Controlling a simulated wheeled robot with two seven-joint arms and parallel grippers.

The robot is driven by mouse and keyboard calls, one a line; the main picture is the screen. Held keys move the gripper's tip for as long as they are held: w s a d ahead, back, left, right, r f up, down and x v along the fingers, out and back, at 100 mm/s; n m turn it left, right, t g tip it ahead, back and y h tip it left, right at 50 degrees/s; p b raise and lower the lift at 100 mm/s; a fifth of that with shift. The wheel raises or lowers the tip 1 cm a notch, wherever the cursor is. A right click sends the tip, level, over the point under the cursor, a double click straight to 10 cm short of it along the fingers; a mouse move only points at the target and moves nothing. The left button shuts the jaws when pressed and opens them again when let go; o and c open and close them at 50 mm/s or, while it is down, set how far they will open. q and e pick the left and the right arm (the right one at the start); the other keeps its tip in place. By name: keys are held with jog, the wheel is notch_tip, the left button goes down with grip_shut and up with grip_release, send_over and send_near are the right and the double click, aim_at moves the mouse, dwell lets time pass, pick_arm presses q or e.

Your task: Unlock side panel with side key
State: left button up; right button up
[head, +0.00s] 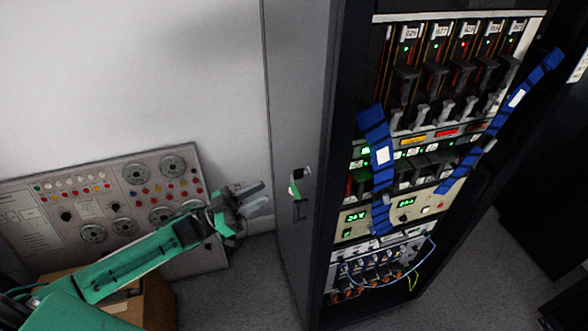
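The side panel (290,90) is the grey side of the tall cabinet, and it looks closed. A small dark lock (298,174) sits on it, with a green piece that looks like the side key or its tag (294,189) at its lower left. I cannot tell how far the key is in or how it is turned. A dark handle (299,209) is just below. My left gripper (264,193) is to the left of the lock, apart from it, with its fingers spread and nothing between them. My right gripper is out of view.
The cabinet's front holds rack modules (445,75) with lights and blue straps (380,155). A grey control panel (100,205) with dials leans by the wall behind my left arm. A cardboard box (158,300) is below the arm. Grey floor (255,285) is clear beside the cabinet.

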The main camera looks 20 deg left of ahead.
aim_at(292, 183)
pick_arm(q)
jog(key=p+x, duration=0.3)
jog(key=x, duration=0.6)
jog(key=shift+w+d+r+p, duration=0.1)
jog(key=shift+w+d+p, duration=0.05)
jog(key=shift+w+p, duration=0.15)
jog(key=shift+d, duration=0.1)
jog(key=shift+c, duration=0.2)
grip_shut()
